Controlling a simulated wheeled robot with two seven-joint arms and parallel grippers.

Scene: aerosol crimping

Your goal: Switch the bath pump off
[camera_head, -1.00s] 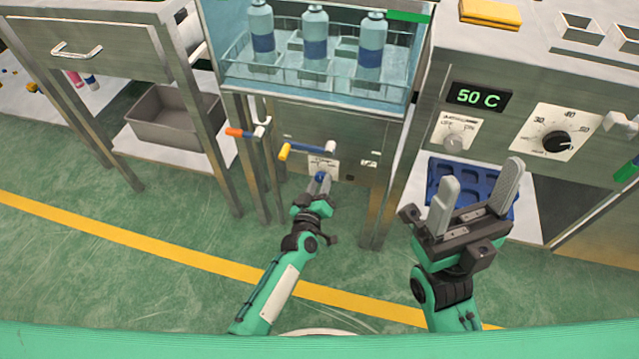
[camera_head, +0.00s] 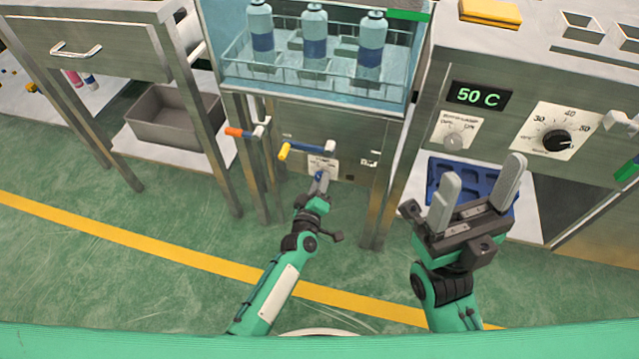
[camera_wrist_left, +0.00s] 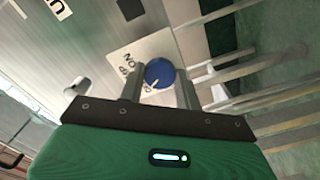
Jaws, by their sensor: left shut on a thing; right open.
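The bath pump switch is a round blue knob with a white pointer mark, seen in the left wrist view (camera_wrist_left: 159,74) on a pale label plate (camera_wrist_left: 125,62) lettered with ON and other partly hidden words. The plate also shows in the head view (camera_head: 324,164) on the steel front below the water bath. My left gripper (camera_head: 320,182) is at this panel, with its two fingers on either side of the blue knob, shut on it. The fingers hide part of the knob and label. My right gripper (camera_head: 487,190) is open and empty, in front of the right-hand cabinet.
The glass bath (camera_head: 290,84) holds several blue-banded bottles above the panel. A yellow-ended handle (camera_head: 284,151) and an orange-ended handle (camera_head: 236,132) stick out near my left gripper. A display reads 50 C (camera_head: 478,96). A grey bin (camera_head: 172,118) sits at left.

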